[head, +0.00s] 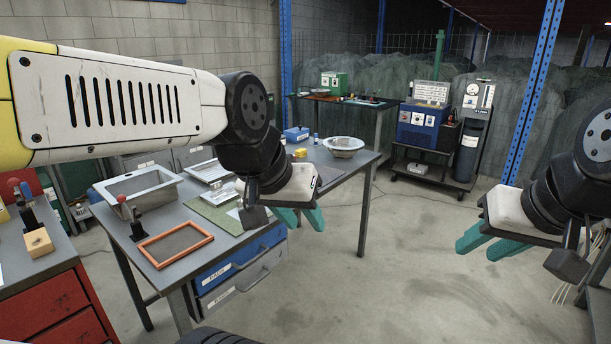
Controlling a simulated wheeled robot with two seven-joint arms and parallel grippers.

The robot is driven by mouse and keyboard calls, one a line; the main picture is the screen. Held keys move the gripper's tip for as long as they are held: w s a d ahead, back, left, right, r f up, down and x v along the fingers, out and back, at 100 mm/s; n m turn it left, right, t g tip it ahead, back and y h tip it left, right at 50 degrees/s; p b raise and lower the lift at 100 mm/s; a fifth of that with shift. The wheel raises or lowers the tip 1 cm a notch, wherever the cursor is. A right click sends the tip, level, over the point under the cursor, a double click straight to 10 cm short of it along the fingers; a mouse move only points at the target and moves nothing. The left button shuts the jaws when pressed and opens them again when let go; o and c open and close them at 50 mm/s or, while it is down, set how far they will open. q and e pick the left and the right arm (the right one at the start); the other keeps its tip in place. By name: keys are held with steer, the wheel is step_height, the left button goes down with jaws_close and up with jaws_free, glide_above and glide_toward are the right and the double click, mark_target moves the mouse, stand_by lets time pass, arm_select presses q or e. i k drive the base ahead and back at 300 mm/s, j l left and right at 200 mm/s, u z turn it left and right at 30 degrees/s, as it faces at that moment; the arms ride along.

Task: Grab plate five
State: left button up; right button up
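No plate marked five can be made out in the head view. My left gripper (301,219) hangs past the front right edge of the grey workbench, with its two teal fingers apart and nothing visible between them. My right gripper (480,246) is at the right over open floor, with its teal fingers spread and empty. My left arm hides part of the back of the bench and the wall behind it.
The workbench (205,262) carries a metal sink-like basin (128,188), an orange-framed tray (176,244), a green mat (212,211) and a round bowl (343,144). A red drawer cabinet (48,311) stands at left. A wheeled cart (432,163) stands far back. The middle floor is clear.

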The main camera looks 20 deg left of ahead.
mark_target(219, 195)
steer(key=i+j+z, duration=0.1)
steer(key=i+z, duration=0.2)
steer(key=i, duration=0.9)
steer(key=i+u, duration=0.25)
steer(key=i+l+u, duration=0.1)
steer(key=i+u, duration=0.2)
steer(key=i, duration=0.15)
steer(key=i+j+u, duration=0.1)
steer(key=u, duration=0.3)
steer(key=i+u, duration=0.55)
steer(key=u, duration=0.2)
steer(key=i+l+u, duration=0.1)
steer(key=u, duration=0.25)
steer(key=i+l, duration=0.05)
steer(key=i, duration=0.05)
